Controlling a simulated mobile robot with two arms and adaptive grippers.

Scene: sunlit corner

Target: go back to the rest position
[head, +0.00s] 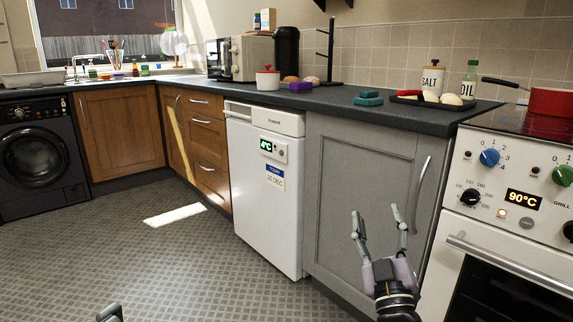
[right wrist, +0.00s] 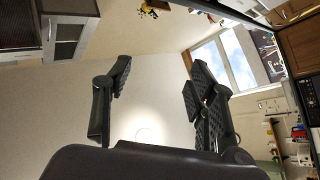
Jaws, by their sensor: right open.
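My right gripper (head: 377,214) shows at the lower right of the head view, in front of the grey cupboard door (head: 358,192). Its two fingers point up and are spread apart, with nothing between them.
A white fridge (head: 265,205) stands left of the grey cupboard, and a white oven (head: 510,215) stands at the right. The dark worktop (head: 375,112) above holds a black tray, a salt jar (head: 433,78) and an oil bottle (head: 469,80). The floor (head: 150,260) at left is clear.

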